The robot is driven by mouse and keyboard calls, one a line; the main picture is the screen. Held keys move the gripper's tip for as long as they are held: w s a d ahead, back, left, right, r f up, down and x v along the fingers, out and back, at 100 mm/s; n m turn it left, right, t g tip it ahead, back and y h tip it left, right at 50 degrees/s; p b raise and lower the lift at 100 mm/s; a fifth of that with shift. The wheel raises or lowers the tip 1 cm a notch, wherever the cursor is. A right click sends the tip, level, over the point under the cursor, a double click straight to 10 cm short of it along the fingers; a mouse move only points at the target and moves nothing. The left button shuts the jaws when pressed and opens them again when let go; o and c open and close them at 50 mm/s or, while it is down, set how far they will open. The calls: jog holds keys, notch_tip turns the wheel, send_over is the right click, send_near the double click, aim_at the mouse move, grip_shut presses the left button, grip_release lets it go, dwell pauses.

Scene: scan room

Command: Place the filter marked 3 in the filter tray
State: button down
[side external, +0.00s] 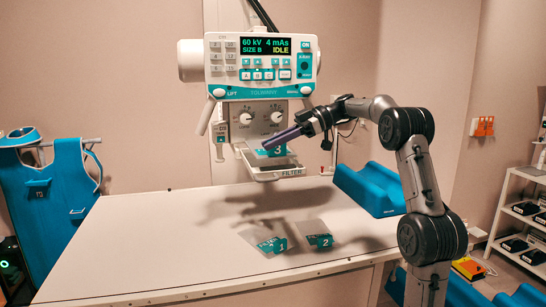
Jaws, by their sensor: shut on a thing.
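The teal filter marked 3 (278,152) is at the tip of my gripper (272,142), which is shut on it. The filter is just above the filter tray (279,176), a pale shelf labelled FILTER under the x-ray head (262,75). I cannot tell whether the filter touches the tray. My gripper reaches in from the right, with its dark purple fingers pointing left and slightly down.
The filter marked 1 (281,246) and the filter marked 2 (323,241) lie on the white table (150,235). A blue cradle-shaped pad (368,188) lies at the table's right. The table's left side is clear. A blue apron (72,190) hangs at the left.

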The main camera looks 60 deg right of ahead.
aim_at(273, 156)
jog(key=shift+f, duration=1.75)
jog(key=shift+f, duration=0.1)
jog(key=c, duration=0.8)
grip_release()
jog(key=v, duration=0.7)
jog(key=shift+s+d, duration=0.2)
